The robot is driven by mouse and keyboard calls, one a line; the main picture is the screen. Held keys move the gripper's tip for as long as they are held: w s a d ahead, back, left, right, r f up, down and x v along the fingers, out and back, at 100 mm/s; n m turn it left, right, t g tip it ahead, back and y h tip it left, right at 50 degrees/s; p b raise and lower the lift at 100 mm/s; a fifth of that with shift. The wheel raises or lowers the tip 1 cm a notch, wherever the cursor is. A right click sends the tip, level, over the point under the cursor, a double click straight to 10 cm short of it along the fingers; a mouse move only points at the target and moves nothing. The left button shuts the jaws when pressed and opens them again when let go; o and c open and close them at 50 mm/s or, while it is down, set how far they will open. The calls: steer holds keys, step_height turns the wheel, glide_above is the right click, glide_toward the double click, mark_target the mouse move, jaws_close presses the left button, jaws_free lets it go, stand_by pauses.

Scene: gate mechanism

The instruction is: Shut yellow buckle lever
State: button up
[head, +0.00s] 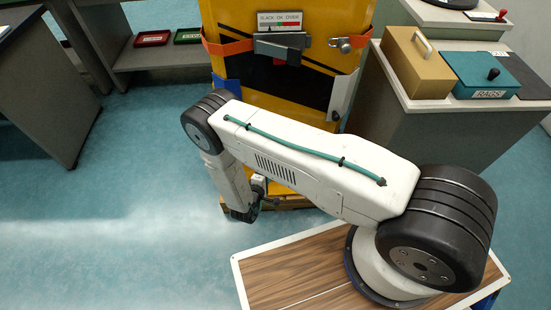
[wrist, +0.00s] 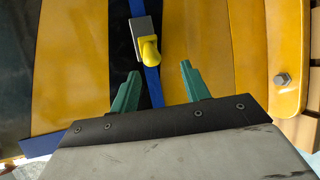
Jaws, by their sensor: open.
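The yellow buckle lever (wrist: 149,49) shows in the wrist view, above and between my fingertips. It sits on a grey metal buckle (wrist: 142,26) threaded on a blue strap (wrist: 153,84). The strap runs over a yellow panel with a black stripe. My gripper (wrist: 158,76) is open and empty, its two green fingers apart on either side of the strap and short of the lever in the picture. In the head view my gripper (head: 250,208) is low in front of the yellow panel (head: 275,90); the yellow lever cannot be made out there.
An orange strap (head: 230,47) with a grey buckle and a gauge label (head: 280,21) crosses the panel higher up. A grey cabinet (head: 430,130) stands on the right with a tan box (head: 417,65) and a teal rags box (head: 480,75). Open floor (head: 100,230) lies on the left.

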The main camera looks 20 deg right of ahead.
steer(key=shift+n, duration=0.5)
steer(key=x, duration=0.5)
steer(key=r+x, duration=0.1)
steer(key=x, duration=0.2)
steer(key=shift+w+r, duration=0.1)
steer(key=shift+r, duration=0.05)
jaws_close()
